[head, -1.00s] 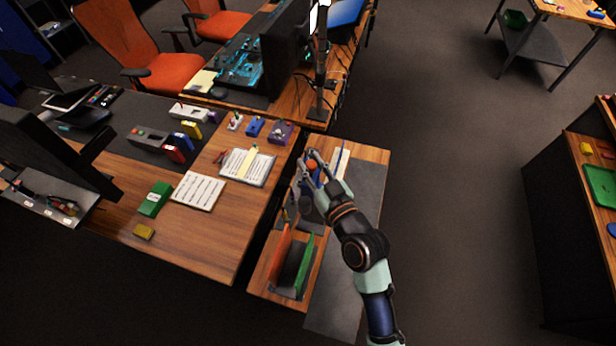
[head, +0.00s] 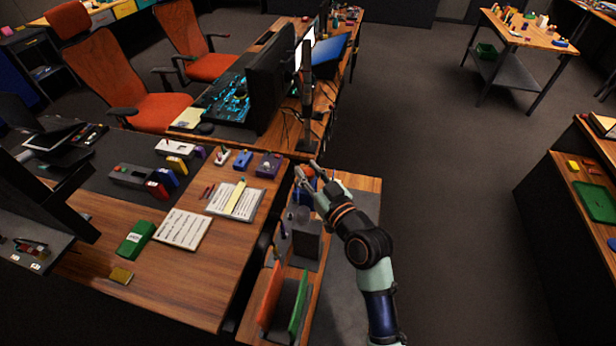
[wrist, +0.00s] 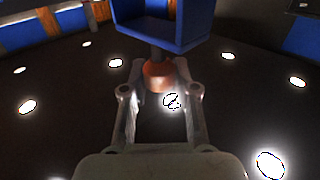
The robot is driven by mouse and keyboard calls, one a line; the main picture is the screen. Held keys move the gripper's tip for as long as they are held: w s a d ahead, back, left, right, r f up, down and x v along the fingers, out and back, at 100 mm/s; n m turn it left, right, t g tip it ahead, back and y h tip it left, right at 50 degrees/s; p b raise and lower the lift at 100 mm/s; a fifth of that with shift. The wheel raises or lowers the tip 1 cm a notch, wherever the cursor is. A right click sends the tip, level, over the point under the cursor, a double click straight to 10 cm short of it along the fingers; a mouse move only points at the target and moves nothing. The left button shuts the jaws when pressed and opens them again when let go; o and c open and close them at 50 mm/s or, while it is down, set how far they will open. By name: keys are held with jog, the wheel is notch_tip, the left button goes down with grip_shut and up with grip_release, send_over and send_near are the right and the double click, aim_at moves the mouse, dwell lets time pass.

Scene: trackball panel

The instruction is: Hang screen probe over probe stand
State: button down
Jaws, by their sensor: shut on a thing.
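My gripper (head: 308,172) is raised over the back part of the low side cabinet, left of its right edge. In the wrist view, my gripper (wrist: 161,98) has its fingers at either side of an orange collar (wrist: 158,75), with a blue squared frame (wrist: 160,25) above it. I take this blue and orange piece for the screen probe; in the head view it shows only as small patches between and below the fingers. A grey upright block (head: 306,245) stands on the cabinet in front of my gripper. I cannot tell whether it is the probe stand.
An orange panel (head: 268,296) and a green panel (head: 299,303) stand upright at the cabinet's near end. The desk at left holds a purple box (head: 268,165), a blue box (head: 243,160), papers and a green box (head: 134,240). A monitor stands behind. Open floor lies right.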

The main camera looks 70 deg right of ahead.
aim_at(308, 201)
jog(key=f+b, duration=0.6)
jog(key=a+f+b, duration=0.1)
jog(key=f+b, duration=0.1)
jog(key=f, duration=0.2)
jog(key=shift+s+b, duration=0.1)
jog(key=shift+b, duration=0.3)
notch_tip(308, 201, down, 8)
jog(key=b, duration=0.7)
jog(key=shift+r, duration=0.25)
jog(key=c, duration=0.8)
grip_release()
jog(key=shift+f, duration=0.1)
jog(key=v, duration=1.2)
